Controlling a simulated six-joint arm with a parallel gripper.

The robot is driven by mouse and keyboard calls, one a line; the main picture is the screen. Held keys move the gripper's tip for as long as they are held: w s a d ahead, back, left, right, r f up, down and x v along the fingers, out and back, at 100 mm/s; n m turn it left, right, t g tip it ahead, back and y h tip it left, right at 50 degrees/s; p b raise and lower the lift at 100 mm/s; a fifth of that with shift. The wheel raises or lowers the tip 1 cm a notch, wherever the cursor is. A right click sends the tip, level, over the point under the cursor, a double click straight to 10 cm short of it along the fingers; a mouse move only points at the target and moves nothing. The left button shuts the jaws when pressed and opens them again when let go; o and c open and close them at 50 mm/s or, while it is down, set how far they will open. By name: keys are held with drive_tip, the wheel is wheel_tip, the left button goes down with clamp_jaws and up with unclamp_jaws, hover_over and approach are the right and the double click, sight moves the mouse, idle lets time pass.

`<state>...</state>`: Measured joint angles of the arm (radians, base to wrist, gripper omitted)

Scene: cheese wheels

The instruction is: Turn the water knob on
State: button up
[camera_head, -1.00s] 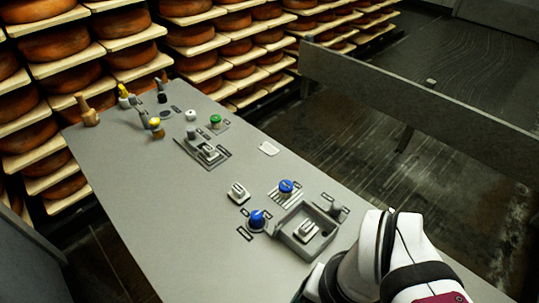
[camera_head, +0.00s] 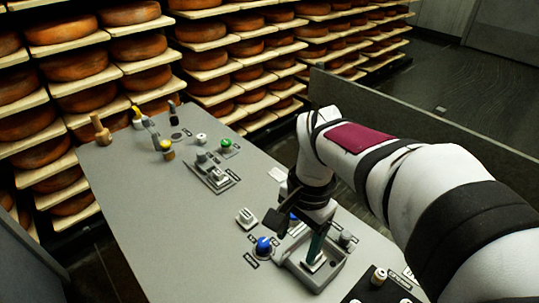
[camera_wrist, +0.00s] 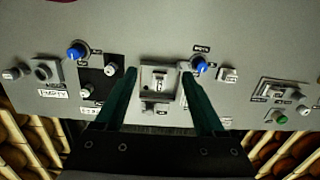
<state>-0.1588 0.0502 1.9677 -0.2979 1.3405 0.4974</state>
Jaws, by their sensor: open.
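Several knobs sit on the grey panel, and I cannot read which one is labelled water. One blue knob (camera_head: 263,244) is left of the grey tray in the head view. The wrist view shows a blue knob (camera_wrist: 200,64) beside the right finger's tip and another blue knob (camera_wrist: 77,51) at left. A green knob (camera_head: 226,144) is farther back. My gripper (camera_wrist: 159,73) is open and empty, its dark green fingers to either side of the tray (camera_wrist: 145,71) with a switch in it.
A black plate (camera_head: 366,292) with a pale knob (camera_head: 379,277) is at the front. Upright levers (camera_head: 100,128) stand at the back left. Cheese shelves (camera_head: 60,95) line the back.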

sight(264, 241)
drive_tip(key=w+a+f+m, duration=0.1)
drive_tip(key=w+a+f, duration=0.25)
drive_tip(key=w, duration=0.25)
drive_tip(key=w+a+f+m, duration=0.2)
drive_tip(key=w+a+f, duration=0.15)
drive_tip(key=w, duration=0.35)
drive_tip(key=shift+h, duration=0.4)
wheel_tip(264, 241, down, 16)
drive_tip(key=shift+r, duration=0.25)
clamp_jaws()
